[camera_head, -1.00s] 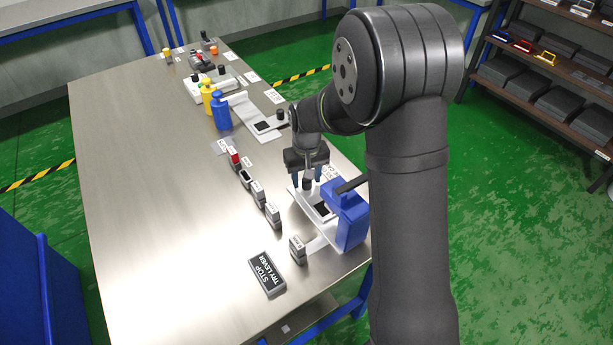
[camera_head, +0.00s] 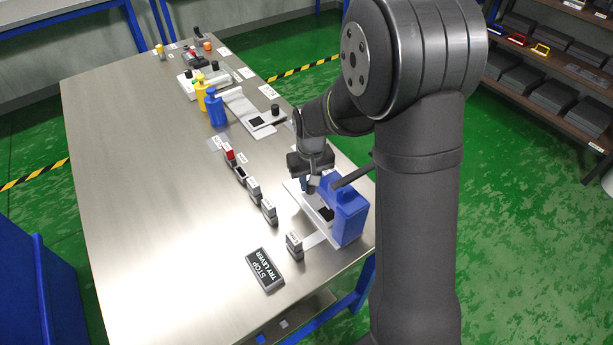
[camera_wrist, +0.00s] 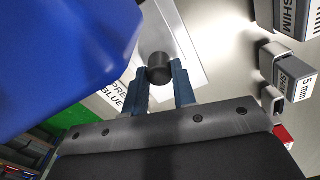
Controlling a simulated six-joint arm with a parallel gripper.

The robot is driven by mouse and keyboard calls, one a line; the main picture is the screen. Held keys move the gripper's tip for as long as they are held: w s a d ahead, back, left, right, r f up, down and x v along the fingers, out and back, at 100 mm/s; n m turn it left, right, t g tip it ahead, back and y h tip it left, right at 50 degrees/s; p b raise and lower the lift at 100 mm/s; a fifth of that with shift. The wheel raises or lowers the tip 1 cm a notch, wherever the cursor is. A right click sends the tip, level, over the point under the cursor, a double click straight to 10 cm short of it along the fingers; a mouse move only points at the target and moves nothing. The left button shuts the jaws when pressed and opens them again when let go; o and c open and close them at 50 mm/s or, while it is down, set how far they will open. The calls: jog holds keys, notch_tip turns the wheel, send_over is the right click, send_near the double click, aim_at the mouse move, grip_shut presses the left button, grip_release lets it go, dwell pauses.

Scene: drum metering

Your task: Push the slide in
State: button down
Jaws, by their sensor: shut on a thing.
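The near slide (camera_head: 307,203) is a pale plate with a black knob and a black square patch (camera_head: 326,213). It lies at a blue block (camera_head: 349,216) with a dark lever (camera_head: 353,170) on top, near the table's right edge. My gripper (camera_head: 310,188) is at the knob, close beside the block. In the wrist view the dark knob (camera_wrist: 160,68) sits between the tips of my two blue fingers (camera_wrist: 160,80), which are shut on it. The block fills the upper left of that view. The block hides part of the slide and patch.
Several labelled shim blocks (camera_head: 268,211) stand in a row left of the slide. Another slide plate (camera_head: 262,120) with blue and yellow bottles is farther back. The left table surface (camera_head: 150,220) is bare.

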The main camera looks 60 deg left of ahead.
jog(key=shift+d, duration=0.25)
jog(key=c, duration=1.2)
grip_release()
notch_tip(320, 180, up, 17)
jog(key=shift+r, duration=0.2)
jog(key=shift+f, duration=0.15)
notch_tip(320, 180, down, 17)
jog(key=shift+a+f, duration=0.1)
jog(key=shift+a, duration=0.05)
